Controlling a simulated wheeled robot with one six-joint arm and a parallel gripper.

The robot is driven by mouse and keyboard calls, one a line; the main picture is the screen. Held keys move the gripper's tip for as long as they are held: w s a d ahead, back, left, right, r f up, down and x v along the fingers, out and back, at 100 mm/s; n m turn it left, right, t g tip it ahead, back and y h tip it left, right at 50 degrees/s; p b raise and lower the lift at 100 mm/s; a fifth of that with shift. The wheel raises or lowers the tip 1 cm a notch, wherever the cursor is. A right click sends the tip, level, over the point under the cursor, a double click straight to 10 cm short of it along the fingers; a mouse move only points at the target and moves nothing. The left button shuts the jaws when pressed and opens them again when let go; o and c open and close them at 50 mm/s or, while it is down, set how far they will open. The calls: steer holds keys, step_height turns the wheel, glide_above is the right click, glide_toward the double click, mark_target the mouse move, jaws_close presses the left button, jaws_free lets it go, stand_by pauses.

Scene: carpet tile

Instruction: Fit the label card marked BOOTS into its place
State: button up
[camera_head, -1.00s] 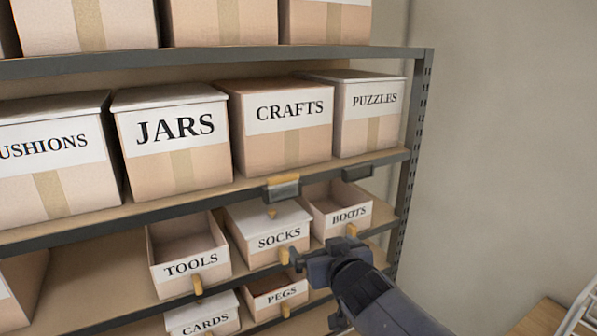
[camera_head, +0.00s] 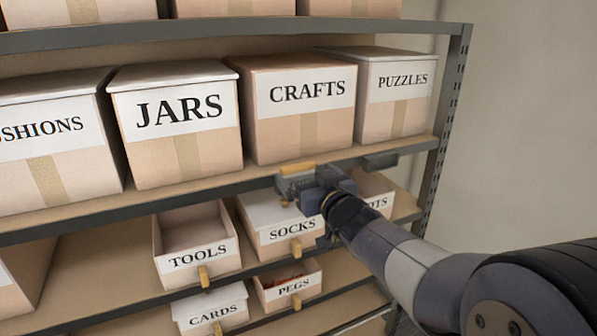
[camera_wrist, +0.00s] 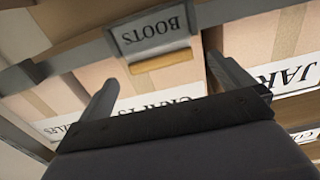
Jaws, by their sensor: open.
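The label card marked BOOTS (camera_wrist: 152,32) shows upside down in the wrist view, with a yellow tab (camera_wrist: 160,62) along one edge. It sits in a dark frame on the shelf edge. In the head view its yellow tab (camera_head: 298,169) is below the CRAFTS box, with the card's face mostly behind my gripper (camera_head: 300,187). My gripper is open and empty; in the wrist view its fingers (camera_wrist: 163,70) are spread wide, either side of the tab and apart from it. A second dark holder (camera_head: 380,161), with no tab visible, is on the same edge below PUZZLES.
The BOOTS box (camera_head: 376,184) is partly hidden behind my arm. The SOCKS box (camera_head: 268,211), open TOOLS box (camera_head: 194,232), PEGS and CARDS boxes stand below. The CRAFTS (camera_head: 300,130) and PUZZLES (camera_head: 395,115) boxes stand above the shelf edge (camera_head: 210,193).

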mark_target(300, 167)
steer(key=shift+p+x, duration=0.7)
steer(key=shift+x, duration=1.9)
steer(key=shift+r, duration=0.1)
steer(key=c, duration=1)
